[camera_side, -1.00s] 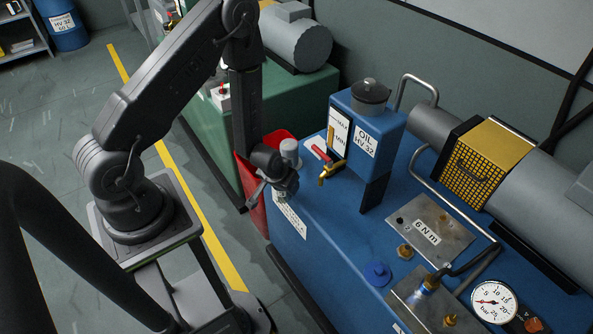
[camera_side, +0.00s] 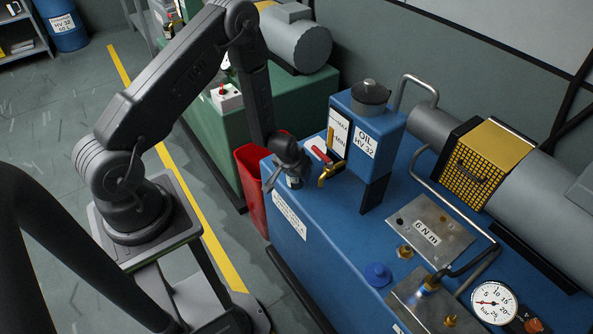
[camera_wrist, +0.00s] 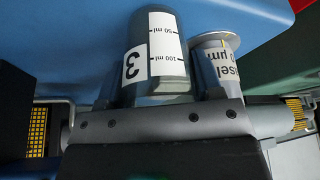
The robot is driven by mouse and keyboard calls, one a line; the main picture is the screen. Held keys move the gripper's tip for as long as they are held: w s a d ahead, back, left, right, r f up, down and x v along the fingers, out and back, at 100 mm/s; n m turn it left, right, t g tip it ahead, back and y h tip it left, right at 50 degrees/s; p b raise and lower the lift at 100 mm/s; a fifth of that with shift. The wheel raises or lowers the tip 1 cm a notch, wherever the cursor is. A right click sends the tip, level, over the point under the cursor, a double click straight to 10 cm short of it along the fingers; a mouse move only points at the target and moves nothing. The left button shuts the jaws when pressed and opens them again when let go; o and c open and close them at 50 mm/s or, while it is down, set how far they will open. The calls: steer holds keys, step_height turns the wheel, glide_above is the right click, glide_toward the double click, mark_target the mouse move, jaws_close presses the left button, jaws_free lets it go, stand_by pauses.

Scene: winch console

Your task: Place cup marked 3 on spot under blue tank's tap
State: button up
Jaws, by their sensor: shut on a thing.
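The cup marked 3 (camera_wrist: 155,60) is a clear grey cup with a white scale label. In the wrist view it sits between the jaws of my gripper (camera_wrist: 162,98), which is shut on it. In the side view my gripper (camera_side: 288,176) hides most of the cup, at the left end of the blue console. The blue tank (camera_side: 368,130) stands just to the right, labelled OIL HV 32. Its brass tap (camera_side: 328,174) with a red lever is close to the right of my gripper. I cannot make out the spot under the tap.
A white-labelled cylinder (camera_wrist: 218,58) stands close beside the cup in the wrist view. A red bin (camera_side: 250,180) is left of the blue console (camera_side: 325,235). A pipe rail (camera_side: 420,75), metal plates and a gauge (camera_side: 493,302) lie right of the tank. The console's front left top is clear.

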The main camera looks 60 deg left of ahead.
steer(key=o, duration=0.9)
steer(key=shift+f, duration=0.1)
steer(key=s+d+r+m+h, duration=0.1)
steer(key=s+d+r, duration=0.2)
steer(key=r, duration=0.7)
steer(key=s+d+r+m+t+h, duration=0.1)
steer(key=s+d+r, duration=0.15)
steer(key=r, duration=0.85)
steer(key=s+d+r+m, duration=0.15)
steer(key=d+r, duration=0.25)
steer(key=r, duration=0.6)
steer(key=s+d+r+m, duration=0.1)
steer(key=s+d+r, duration=0.1)
steer(key=s+r, duration=0.7)
steer(key=s, duration=0.4)
steer(key=shift+s+d+r, duration=0.15)
steer(key=shift+s+r, duration=0.1)
steer(key=shift+o, duration=0.5)
steer(key=shift+s+r+m, duration=0.1)
steer(key=shift+s+m, duration=0.15)
steer(key=shift+s, duration=0.15)
